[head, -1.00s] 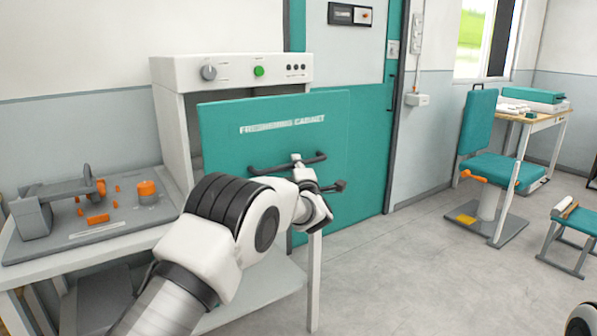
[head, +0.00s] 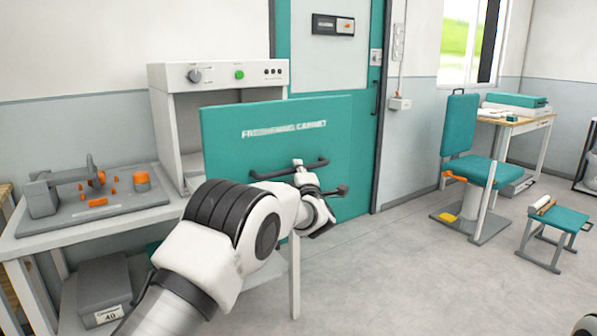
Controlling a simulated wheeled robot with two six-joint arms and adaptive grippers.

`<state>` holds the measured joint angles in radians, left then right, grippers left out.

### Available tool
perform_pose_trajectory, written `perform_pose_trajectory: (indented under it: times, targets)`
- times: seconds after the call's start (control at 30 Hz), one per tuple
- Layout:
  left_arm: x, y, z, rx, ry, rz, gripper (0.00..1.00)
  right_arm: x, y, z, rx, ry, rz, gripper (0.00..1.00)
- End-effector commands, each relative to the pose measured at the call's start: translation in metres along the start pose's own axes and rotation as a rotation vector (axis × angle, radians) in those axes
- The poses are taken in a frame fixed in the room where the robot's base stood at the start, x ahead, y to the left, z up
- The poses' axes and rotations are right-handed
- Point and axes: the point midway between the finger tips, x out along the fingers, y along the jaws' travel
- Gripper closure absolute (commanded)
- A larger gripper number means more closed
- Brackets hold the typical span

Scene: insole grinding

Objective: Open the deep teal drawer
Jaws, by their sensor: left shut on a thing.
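The deep teal front (head: 225,135), lettered "FRESHENING CABINET", stands out in front of the open white cabinet (head: 165,74). A dark bar handle (head: 262,176) runs across its lower middle. My left gripper (head: 303,170) is at the handle's middle and shut on it. My left arm hides the panel's lower left part, and the fingertips are small in view. Behind the panel's left edge, part of the cabinet's grey inside shows. My right gripper is not in view; only a bit of white and black shows at the bottom right corner.
A grey table (head: 70,233) at left carries a grey machine board with orange parts (head: 97,202); a grey box (head: 103,288) is below. A teal door (head: 360,160) is behind. A teal chair (head: 488,173) and stool (head: 563,218) stand right. The floor between is clear.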

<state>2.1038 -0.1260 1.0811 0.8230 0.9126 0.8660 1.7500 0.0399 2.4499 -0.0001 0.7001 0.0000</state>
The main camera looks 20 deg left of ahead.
Motion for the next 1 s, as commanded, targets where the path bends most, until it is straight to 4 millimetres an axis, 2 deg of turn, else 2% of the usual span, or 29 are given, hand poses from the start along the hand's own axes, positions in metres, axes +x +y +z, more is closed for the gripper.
perform_pose_trajectory:
  times: [0.1, 0.13, 0.2, 0.5, 0.63, 0.77, 1.0]
  targets:
    - [0.000, 0.001, 0.000, -0.001, 0.000, 0.001, 1.00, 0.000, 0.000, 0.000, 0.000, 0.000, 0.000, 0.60]
    - [0.000, 0.001, 0.000, -0.001, 0.000, 0.001, 0.81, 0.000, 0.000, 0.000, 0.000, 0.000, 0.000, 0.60]
    - [0.000, 0.001, 0.000, -0.001, 0.000, 0.001, 0.59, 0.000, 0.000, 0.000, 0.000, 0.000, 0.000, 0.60]
    - [-0.001, 0.000, 0.000, 0.000, 0.000, 0.000, 0.59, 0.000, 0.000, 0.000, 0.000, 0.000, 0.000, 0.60]
    - [-0.010, 0.001, 0.001, 0.000, -0.001, 0.000, 0.59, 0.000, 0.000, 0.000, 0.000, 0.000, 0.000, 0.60]
    - [-0.036, 0.001, 0.001, 0.004, -0.003, 0.000, 0.59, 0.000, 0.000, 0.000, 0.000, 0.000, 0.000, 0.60]
    - [-0.097, 0.001, 0.001, 0.003, -0.003, 0.002, 0.59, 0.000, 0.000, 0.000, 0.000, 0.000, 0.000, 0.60]
